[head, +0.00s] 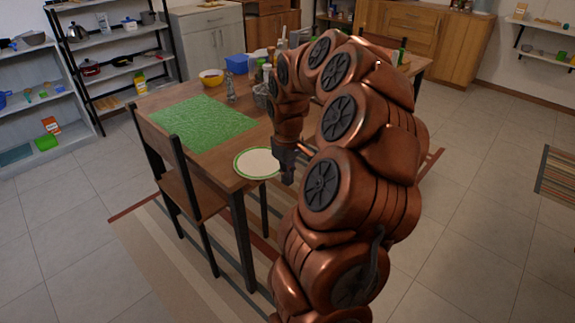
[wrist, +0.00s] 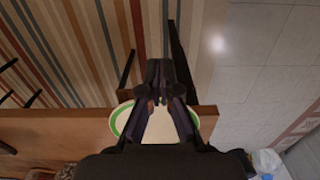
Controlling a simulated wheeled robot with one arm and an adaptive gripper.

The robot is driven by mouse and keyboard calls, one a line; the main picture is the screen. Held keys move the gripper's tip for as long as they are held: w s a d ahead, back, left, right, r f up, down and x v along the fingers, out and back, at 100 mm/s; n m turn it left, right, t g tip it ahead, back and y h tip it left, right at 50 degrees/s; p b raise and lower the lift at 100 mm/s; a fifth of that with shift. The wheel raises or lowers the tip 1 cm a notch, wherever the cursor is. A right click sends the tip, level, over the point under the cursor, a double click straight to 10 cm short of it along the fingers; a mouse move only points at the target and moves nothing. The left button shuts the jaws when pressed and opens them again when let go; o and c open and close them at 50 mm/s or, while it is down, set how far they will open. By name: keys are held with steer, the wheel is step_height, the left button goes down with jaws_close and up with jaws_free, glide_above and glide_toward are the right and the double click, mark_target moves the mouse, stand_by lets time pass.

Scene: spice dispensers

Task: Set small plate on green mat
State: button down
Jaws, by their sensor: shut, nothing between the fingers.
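The small plate (head: 254,163), white with a green rim, lies at the near right corner of the wooden table. In the wrist view the plate (wrist: 122,122) sits at the table edge, partly hidden behind my gripper, and its rim seems to reach slightly past the edge. The green mat (head: 203,124) lies flat on the table, left of and behind the plate, and is bare. My gripper (head: 287,180) points down just right of the plate by the table edge. It is shut and empty; the wrist view shows its fingers (wrist: 161,98) together over the plate.
The table (head: 190,150) also holds a yellow bowl (head: 211,77), a blue container (head: 237,64) and several bottles and jars at the back. A wooden chair (head: 180,185) stands at its left side. Shelves (head: 110,68) line the left wall.

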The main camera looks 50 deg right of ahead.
steer(key=shift+w+f, duration=0.65)
steer(key=shift+w, duration=0.35)
steer(key=shift+w+f, duration=0.65)
steer(key=shift+w, duration=0.35)
